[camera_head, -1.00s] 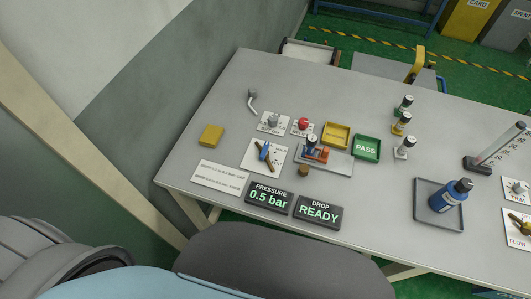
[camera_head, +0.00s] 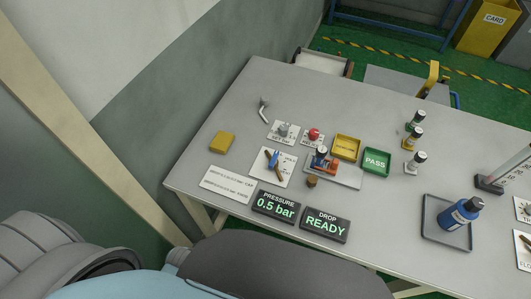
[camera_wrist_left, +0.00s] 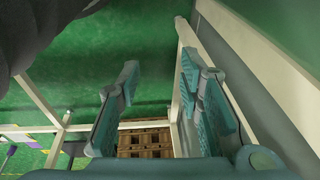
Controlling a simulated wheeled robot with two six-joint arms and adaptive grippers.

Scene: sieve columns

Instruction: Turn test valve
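A valve with a blue and brown handle (camera_head: 273,159) sits on a white labelled plate on the grey table (camera_head: 215,165), left of centre in the head view. Its label is too small to read. A pressure display (camera_head: 275,206) reads 0.5 bar, and a drop display (camera_head: 324,225) reads READY. My left gripper (camera_wrist_left: 158,78) shows in the left wrist view with its fingers apart and nothing between them. It points at green floor and table-frame bars, away from the valve. My right gripper is not in view.
Near the valve are a grey knob (camera_head: 283,130), a red button (camera_head: 313,134), an orange and blue fixture (camera_head: 322,161), a yellow tray (camera_head: 346,147) and a green PASS tray (camera_head: 376,161). A yellow block (camera_head: 222,141) lies left. A blue bottle (camera_head: 461,213) stands in a tray.

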